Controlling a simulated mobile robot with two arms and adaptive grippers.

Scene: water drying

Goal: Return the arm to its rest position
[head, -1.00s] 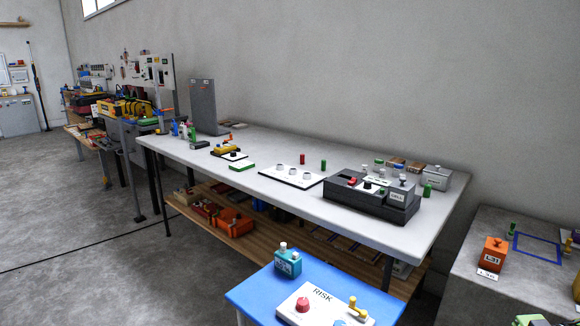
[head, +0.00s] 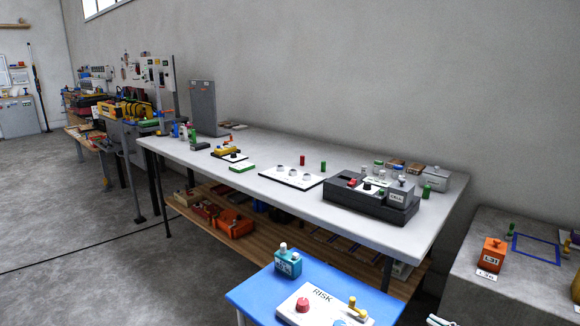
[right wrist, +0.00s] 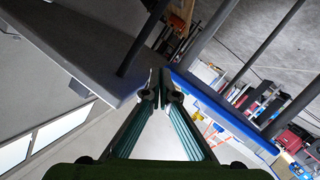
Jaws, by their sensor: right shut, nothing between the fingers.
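My right gripper (head: 440,320) shows only as a small pale and green piece at the bottom edge of the head view, right of the blue table. In the right wrist view its two green-sided fingers (right wrist: 161,88) meet at the tips, shut with nothing between them. The tips appear in front of the gap between a grey tabletop and a blue edge. Most of the right arm is outside the head view. My left gripper and left arm are not in view.
The long white workbench (head: 275,215) stands behind. A grey table (head: 480,250) with an orange box (head: 494,252) is at the right. Open floor (head: 90,270) lies left.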

